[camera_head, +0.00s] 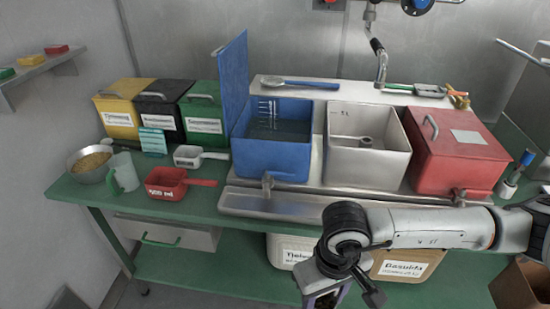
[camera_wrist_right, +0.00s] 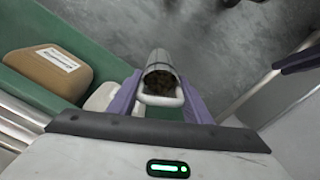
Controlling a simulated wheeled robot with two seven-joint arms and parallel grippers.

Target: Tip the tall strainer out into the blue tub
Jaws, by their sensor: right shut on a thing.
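The tall strainer (camera_wrist_right: 159,60) is a grey cylinder with a pale loop handle in the right wrist view, with dark brown contents inside its mouth. My right gripper (camera_wrist_right: 160,102) has its purple fingers on either side of the handle and is shut on it. In the head view my right gripper (camera_head: 326,298) hangs in front of the bench at the bottom edge, below and right of the blue tub; the strainer is not clear there. The blue tub (camera_head: 270,160) stands on the bench with its lid (camera_head: 234,85) raised at its left and dark liquid inside. My left gripper is not in view.
A steel basin (camera_head: 368,165) and a closed red tub (camera_head: 460,165) stand right of the blue tub. A blue spoon (camera_head: 300,84) lies on the ledge behind it. A red scoop (camera_head: 168,184), jug (camera_head: 125,170) and bowl (camera_head: 91,176) stand left. Labelled boxes sit on the lower shelf.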

